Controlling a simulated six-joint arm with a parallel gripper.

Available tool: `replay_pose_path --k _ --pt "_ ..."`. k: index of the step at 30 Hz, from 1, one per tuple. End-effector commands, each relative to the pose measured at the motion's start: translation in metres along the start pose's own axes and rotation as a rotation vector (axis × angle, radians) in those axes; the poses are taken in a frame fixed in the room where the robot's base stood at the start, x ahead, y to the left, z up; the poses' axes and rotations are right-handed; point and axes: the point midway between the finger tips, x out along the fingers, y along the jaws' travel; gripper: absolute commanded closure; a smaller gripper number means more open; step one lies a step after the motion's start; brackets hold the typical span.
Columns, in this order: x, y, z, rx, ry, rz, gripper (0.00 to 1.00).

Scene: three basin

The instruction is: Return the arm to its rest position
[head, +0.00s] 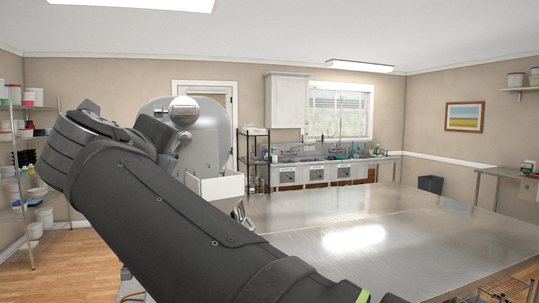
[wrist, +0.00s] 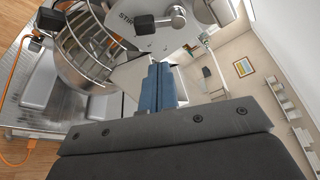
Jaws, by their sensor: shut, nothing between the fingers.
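My arm fills the left and lower middle of the head view, bent above the near end of the metal table. My gripper (wrist: 160,84) shows in the wrist view with its blue fingers together and nothing between them. In the head view the gripper is mostly hidden behind the arm; I cannot make out its fingertips there. The wrist view looks past the fingers at a large mixer (wrist: 150,35) with a wire bowl guard.
The metal table (head: 345,235) is broad and bare in the middle. The grey mixer (head: 205,135) stands close behind my arm, with a white box (head: 215,187) beside it. A wire shelf (head: 33,200) stands at the left. Three basins (head: 315,172) line the back wall.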

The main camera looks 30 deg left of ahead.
Motion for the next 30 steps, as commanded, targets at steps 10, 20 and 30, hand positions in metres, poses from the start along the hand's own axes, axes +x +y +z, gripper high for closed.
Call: replay_pose_path --k 10,20,30 --pt "0.017 0.001 0.001 -0.001 0.002 -0.001 1.00" --pt "0.067 0.004 0.003 -0.002 -0.002 -0.001 1.00" --pt "0.085 0.005 0.005 -0.001 -0.007 -0.001 1.00"
